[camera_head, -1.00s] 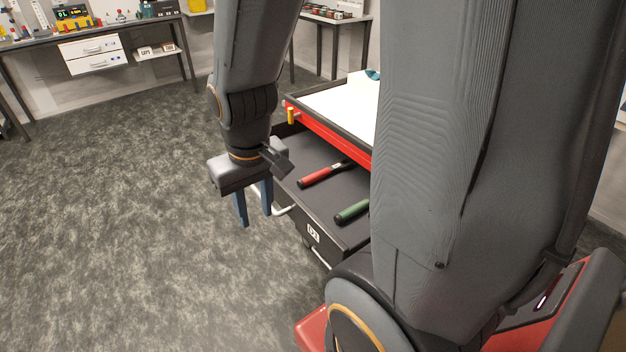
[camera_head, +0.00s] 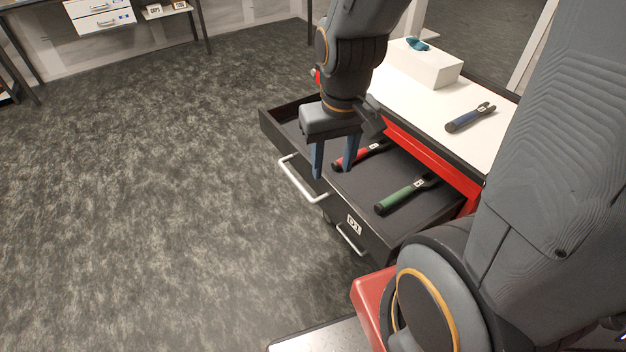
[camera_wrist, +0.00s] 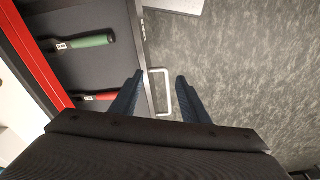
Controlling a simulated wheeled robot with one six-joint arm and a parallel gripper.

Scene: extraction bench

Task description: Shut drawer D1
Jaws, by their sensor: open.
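Drawer D1 (camera_head: 374,243) is a dark drawer pulled out of a red cabinet (camera_head: 432,150), with a D1 label and silver handles on its front. A red-handled tool (camera_head: 376,150) and a green-handled tool (camera_head: 404,194) lie inside it. My gripper (camera_head: 333,174) is open and points down over the drawer's front edge, near the left handle (camera_head: 303,180). In the wrist view, the fingers (camera_wrist: 158,98) stand on either side of the silver handle (camera_wrist: 160,92), one over the drawer side and one over the floor side. Whether they touch it I cannot tell.
The white cabinet top (camera_head: 440,105) holds a white box (camera_head: 425,64) with a teal item on it, and a blue-handled tool (camera_head: 470,117). Open carpet (camera_head: 150,200) lies left of the drawer. A bench with white drawers (camera_head: 100,14) stands at the far back.

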